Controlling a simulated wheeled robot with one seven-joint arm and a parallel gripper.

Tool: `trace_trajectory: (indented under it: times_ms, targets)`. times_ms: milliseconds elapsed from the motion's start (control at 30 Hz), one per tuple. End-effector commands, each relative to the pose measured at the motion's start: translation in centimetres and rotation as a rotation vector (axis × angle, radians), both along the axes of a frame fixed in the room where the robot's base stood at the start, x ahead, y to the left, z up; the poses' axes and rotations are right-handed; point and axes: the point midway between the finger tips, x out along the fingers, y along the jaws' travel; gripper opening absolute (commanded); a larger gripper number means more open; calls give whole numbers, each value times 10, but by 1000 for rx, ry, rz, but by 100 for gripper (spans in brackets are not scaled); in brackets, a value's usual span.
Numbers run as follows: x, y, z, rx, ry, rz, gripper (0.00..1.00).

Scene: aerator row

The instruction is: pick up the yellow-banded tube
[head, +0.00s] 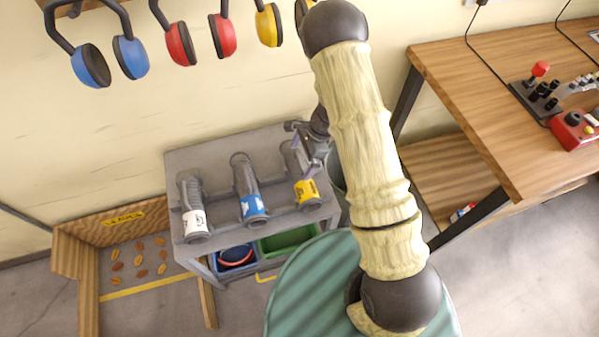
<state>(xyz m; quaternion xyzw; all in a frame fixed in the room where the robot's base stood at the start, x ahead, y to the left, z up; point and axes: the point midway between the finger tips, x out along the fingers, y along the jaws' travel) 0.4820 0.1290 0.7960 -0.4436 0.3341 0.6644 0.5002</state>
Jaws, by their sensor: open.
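The yellow-banded tube (306,190) lies at the right end of a row of three grey tubes on a grey stand. Its yellow band faces the front, and its back part is partly hidden by my gripper. My gripper (308,163) is open just above and beside this tube, at its right side. I cannot tell whether the fingers touch it. A blue-banded tube (251,200) lies in the middle of the row and a white-banded tube (192,212) at the left.
The grey stand (222,160) has a blue bin (236,262) and a green bin (285,240) below. A wooden workbench (480,100) stands on the right. Ear muffs, including a red pair (222,36), hang on the wall. A wooden-walled bay (80,262) is at the left.

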Motion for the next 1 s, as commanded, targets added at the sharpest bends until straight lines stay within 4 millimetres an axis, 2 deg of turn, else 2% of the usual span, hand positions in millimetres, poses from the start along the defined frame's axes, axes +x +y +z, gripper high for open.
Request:
trace_trajectory:
  times_ms: [100, 200, 733, 1000]
  targets:
    - [-3, 6, -16, -1, 3, -1, 100]
    - [-3, 8, -21, 0, 1, -1, 100]
    - [-3, 8, -22, 0, 0, -1, 100]
    - [-2, 7, -22, -1, -1, -4, 47]
